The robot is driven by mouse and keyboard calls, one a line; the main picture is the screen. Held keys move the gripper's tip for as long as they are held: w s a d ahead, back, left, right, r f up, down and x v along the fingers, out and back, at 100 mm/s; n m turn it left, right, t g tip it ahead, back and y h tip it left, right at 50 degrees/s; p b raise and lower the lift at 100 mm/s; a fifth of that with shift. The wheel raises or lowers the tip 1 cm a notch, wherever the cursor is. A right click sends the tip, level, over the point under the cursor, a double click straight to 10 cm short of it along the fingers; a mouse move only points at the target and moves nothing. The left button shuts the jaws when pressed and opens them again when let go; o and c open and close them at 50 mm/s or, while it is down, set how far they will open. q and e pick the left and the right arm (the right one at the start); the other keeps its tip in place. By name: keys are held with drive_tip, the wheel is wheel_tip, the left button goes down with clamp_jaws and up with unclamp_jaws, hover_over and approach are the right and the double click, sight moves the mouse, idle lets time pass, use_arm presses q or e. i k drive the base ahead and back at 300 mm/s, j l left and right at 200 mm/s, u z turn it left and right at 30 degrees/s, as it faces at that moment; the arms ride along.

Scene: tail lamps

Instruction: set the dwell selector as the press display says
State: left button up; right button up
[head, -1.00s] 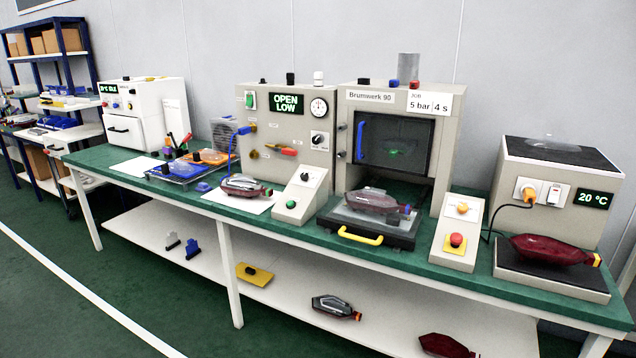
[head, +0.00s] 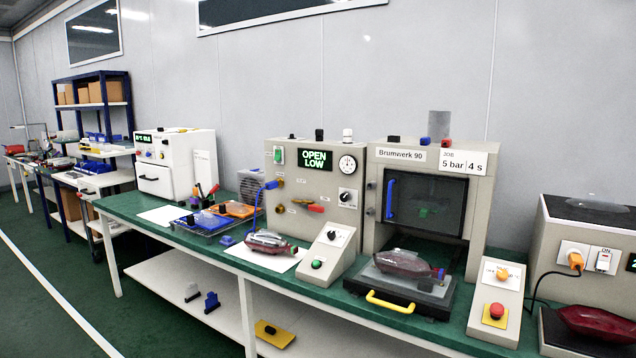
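The Brumwerk 90 press (head: 420,215) stands on the green bench, with a card (head: 462,162) reading "5 bar" and "4 s". A green display (head: 314,160) on the beige panel to its left reads "OPEN LOW". A sloped control box (head: 328,250) in front has a black knob (head: 332,234) above a green button (head: 317,264). Another black knob (head: 346,197) sits on a white plate on the panel, below a round gauge (head: 347,164). The knobs' small labels are unreadable, so I cannot tell which is the dwell selector. Neither gripper is in view.
A dark red lamp rests on the press's drawer tray (head: 404,290), which has a yellow handle. A sloped box (head: 497,300) with a red button stands to the right. Another lamp (head: 268,242) lies on white paper. Green floor lies clear in front of the bench.

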sight(331, 235)
drive_tip(key=i+u, duration=0.45)
drive_tip(key=i, duration=1.15)
